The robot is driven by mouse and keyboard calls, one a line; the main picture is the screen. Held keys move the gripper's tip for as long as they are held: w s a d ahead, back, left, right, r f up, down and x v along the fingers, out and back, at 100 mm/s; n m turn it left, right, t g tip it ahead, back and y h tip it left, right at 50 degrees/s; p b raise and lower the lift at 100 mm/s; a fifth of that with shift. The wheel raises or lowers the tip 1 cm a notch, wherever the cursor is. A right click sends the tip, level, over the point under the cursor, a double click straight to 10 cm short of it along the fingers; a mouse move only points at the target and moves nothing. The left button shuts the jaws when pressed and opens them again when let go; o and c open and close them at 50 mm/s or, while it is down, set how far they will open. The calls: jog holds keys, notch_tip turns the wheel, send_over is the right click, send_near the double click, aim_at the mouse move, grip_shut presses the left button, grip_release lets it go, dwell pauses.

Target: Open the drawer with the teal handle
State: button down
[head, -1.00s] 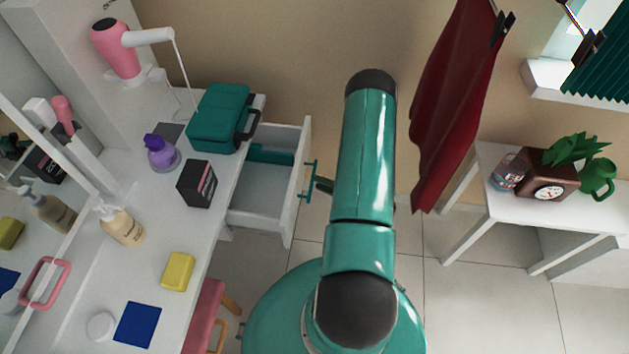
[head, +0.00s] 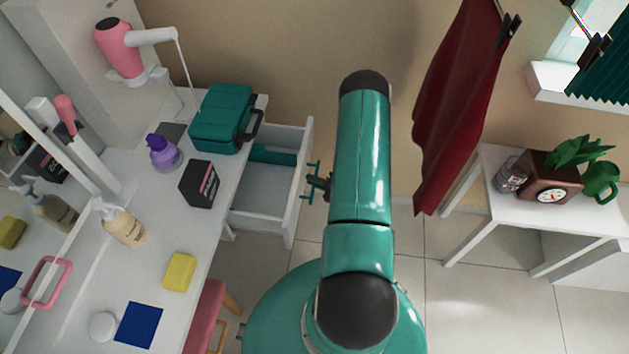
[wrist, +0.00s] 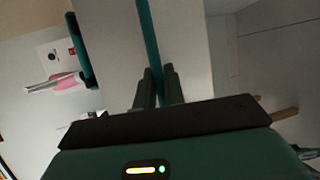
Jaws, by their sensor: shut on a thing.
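The white drawer (head: 262,215) is pulled out from under the white counter, and its inside shows in the head view. A teal handle (head: 308,181) is on its front face. My gripper (head: 319,186) is at the handle, partly hidden behind my teal arm. In the wrist view, the two dark fingers of my gripper (wrist: 159,88) are shut on the teal handle bar (wrist: 149,38), with the pale drawer front (wrist: 112,40) behind it. Something teal (head: 272,154) shows at the drawer's far inner side.
On the counter (head: 75,322) are a teal case (head: 220,120), a black box (head: 199,184), a purple bottle (head: 164,153) and a yellow sponge (head: 180,271). A pink stool (head: 207,315) is below. A red cloth (head: 455,110) hangs at right, beside a white table (head: 500,205).

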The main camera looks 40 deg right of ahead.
jog(key=s+d, duration=0.2)
jog(key=s, duration=0.1)
jog(key=shift+d, duration=0.1)
jog(key=c, duration=1.5)
grip_release()
